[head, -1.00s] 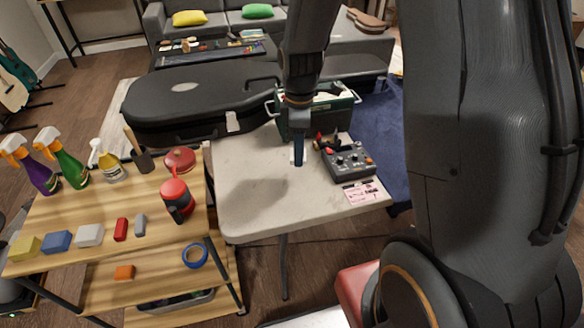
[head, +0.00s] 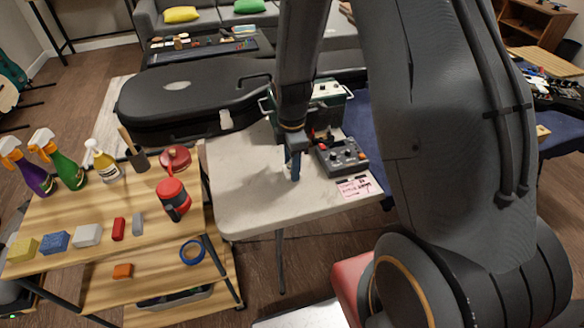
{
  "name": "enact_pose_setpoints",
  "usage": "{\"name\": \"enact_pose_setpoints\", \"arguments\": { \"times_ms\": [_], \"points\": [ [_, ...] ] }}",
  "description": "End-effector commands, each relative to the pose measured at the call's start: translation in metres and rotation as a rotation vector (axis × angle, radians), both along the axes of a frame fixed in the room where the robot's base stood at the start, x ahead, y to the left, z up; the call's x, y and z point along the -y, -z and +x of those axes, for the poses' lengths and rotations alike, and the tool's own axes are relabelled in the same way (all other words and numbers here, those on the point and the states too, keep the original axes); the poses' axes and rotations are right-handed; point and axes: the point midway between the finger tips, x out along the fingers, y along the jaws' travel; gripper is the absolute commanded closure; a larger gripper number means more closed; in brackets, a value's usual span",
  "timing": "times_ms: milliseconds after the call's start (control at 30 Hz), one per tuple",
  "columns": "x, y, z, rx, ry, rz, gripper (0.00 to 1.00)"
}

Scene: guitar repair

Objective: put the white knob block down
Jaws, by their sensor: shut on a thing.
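My gripper (head: 293,171) points down over the light grey folding table (head: 240,200), just left of the grey control box with knobs (head: 343,157). It is shut on the white knob block, which the fingers almost wholly hide. I cannot tell whether the block touches the tabletop. A pink note (head: 358,187) lies at the table's right front, in front of the control box.
A green toolbox (head: 330,98) stands behind the control box. The table's left and front parts are clear.

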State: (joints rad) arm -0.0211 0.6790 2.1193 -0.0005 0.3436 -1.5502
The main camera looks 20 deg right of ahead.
Motion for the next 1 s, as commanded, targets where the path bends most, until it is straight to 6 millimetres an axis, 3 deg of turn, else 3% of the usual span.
{"name": "enact_pose_setpoints", "arguments": {
  "times_ms": [167,567,600,700,1000],
  "points": [
    [0.000,0.016,0.000,0.000,0.000,0.000,0.81],
    [0.000,0.021,0.000,0.001,0.001,0.000,0.81],
    [0.000,0.021,0.000,0.001,0.001,0.000,0.55],
    [0.000,0.020,0.000,0.001,0.001,0.000,0.40],
    [0.000,0.019,0.000,0.001,0.001,0.000,0.40]
  ]
}}
